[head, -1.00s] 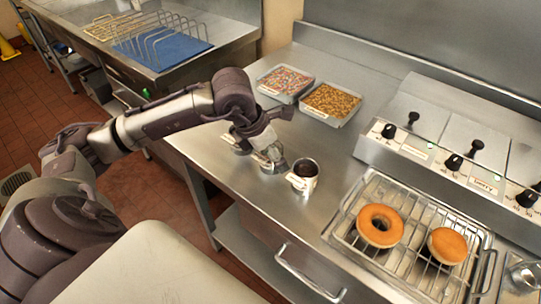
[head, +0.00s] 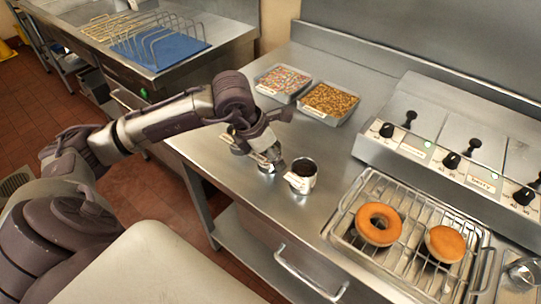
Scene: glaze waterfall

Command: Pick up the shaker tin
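Several small metal tins stand in a row on the steel counter. The nearest tin (head: 301,180) has a dark top and a pale label, and stands upright just right of my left gripper. Another tin (head: 238,148) is partly hidden behind my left gripper, and a further one (head: 265,165) shows only in part below it. I cannot tell which of them is the shaker tin. My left gripper (head: 272,155) points down among the tins. Its fingers overlap the middle tin, and I cannot tell whether they grip it. My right gripper is out of view.
Two trays of toppings, sprinkles (head: 283,80) and chopped nuts (head: 330,100), sit behind the tins. A wire rack (head: 405,235) with two doughnuts is at the right. A control unit with black knobs (head: 452,160) stands at the back right. Bare counter lies between.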

